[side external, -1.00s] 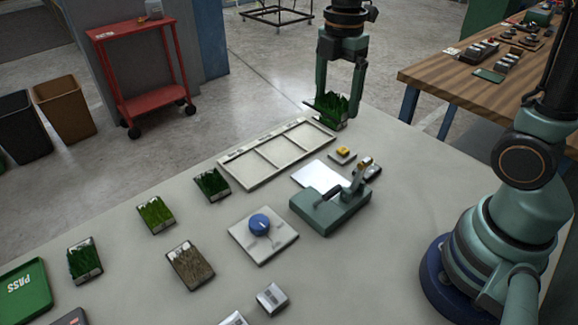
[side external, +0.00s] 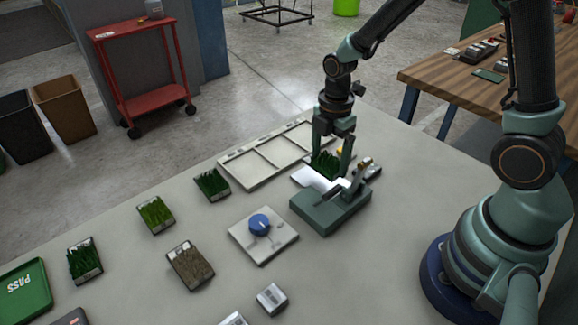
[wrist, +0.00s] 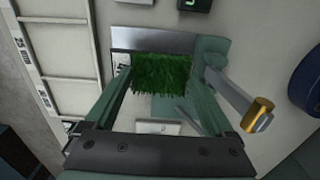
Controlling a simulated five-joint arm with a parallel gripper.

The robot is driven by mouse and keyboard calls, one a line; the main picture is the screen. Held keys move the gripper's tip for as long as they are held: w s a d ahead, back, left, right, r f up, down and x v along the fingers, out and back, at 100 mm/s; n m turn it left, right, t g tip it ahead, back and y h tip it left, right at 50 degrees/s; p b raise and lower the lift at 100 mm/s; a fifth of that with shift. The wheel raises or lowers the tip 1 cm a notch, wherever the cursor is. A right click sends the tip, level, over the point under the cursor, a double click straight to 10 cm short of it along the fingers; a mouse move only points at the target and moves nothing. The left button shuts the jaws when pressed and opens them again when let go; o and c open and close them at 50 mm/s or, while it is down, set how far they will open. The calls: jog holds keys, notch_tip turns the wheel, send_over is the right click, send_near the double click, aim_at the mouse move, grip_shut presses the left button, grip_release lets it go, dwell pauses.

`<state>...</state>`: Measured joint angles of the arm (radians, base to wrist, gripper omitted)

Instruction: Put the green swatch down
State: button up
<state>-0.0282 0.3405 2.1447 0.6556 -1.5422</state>
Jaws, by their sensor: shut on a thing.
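My gripper (side external: 331,166) is shut on the green swatch (side external: 323,160), a dark green grass tuft. In the wrist view the swatch (wrist: 166,74) sits between the two fingers. It is over or very near the white plate (side external: 318,181) of the teal press-like device (side external: 330,212). I cannot tell whether its underside touches the plate. The device's lever, with a brass-coloured end, shows in the wrist view (wrist: 246,104), just right of my right finger. My finger and the lever hide part of the swatch in the side view.
An empty white tray with compartments (side external: 247,172) lies to the left of the swatch. Several other turf pieces (side external: 156,214) lie further left. A blue-knobbed white plate (side external: 251,247) is in front. A green PASS tray (side external: 35,288) is at the far left.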

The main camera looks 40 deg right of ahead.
aim_at(326, 183)
jog(key=shift+f, duration=2.2)
jog(key=shift+f, duration=0.2)
jog(key=o, duration=1.1)
jog(key=shift+o, duration=0.2)
jog(key=shift+r, duration=0.1)
jog(key=r, duration=1)
jog(key=shift+w+a+r, duration=0.15)
jog(key=shift+a+r, duration=0.05)
notch_tip(326, 183, up, 2)
jog(key=shift+r, duration=0.1)
jog(key=s+d+r+m+t, duration=0.1)
jog(key=s+r+m+t, duration=0.4)
jog(key=r+m, duration=0.6)
jog(key=s+m, duration=0.2)
jog(key=m, duration=0.5)
jog(key=shift+d+t, duration=0.2)
jog(key=shift+t, duration=0.1)
